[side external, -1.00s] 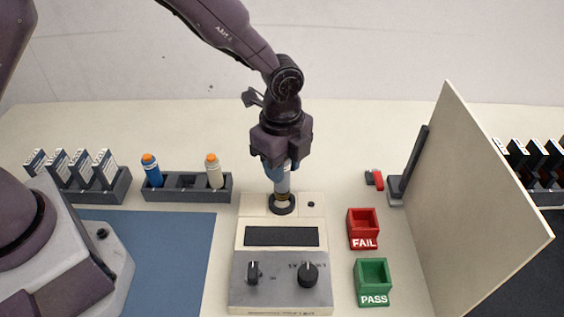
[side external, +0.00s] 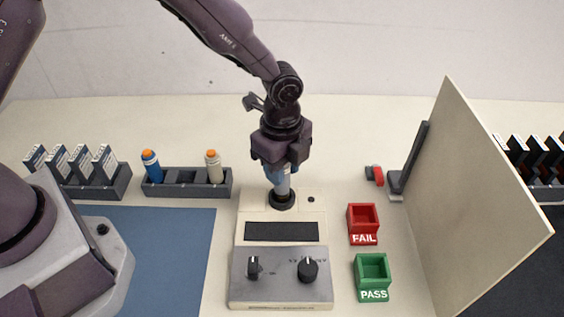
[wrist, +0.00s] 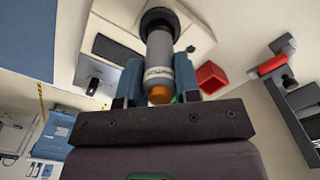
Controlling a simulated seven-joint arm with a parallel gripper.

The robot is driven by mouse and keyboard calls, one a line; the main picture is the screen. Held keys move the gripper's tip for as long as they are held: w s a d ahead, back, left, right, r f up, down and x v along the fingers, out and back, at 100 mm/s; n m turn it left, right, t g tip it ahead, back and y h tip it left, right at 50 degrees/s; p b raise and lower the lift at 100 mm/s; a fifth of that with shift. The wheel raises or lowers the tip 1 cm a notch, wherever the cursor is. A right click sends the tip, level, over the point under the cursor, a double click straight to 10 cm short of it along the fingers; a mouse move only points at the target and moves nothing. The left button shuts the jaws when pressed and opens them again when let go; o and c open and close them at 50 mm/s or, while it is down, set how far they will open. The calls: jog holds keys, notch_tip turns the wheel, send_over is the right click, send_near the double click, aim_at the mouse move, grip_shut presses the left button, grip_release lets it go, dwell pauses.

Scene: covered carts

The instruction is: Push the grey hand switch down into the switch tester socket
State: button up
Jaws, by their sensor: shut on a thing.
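The grey hand switch (side external: 283,183) is upright, held between the blue fingers of my gripper (side external: 281,170). Its lower end is in the round black socket (side external: 282,200) at the back of the cream switch tester (side external: 248,206). In the wrist view the grey switch (wrist: 160,55) shows a label and an orange button, its far end inside the dark socket ring (wrist: 158,17). My gripper (wrist: 157,85) is shut on its body near the orange end. How deep it sits inside the socket is hidden.
A red FAIL bin (side external: 362,224) and green PASS bin (side external: 373,277) stand right of the tester. A grey rack (side external: 187,184) holds a blue and a cream switch at left. A tall board (side external: 478,190) stands at right. A blue mat (side external: 150,255) lies clear at left.

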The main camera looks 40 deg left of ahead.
jog(key=shift+f, duration=1.05)
jog(key=o, duration=1)
notch_tip(320, 180, up, 13)
jog(key=shift+f, duration=0.1)
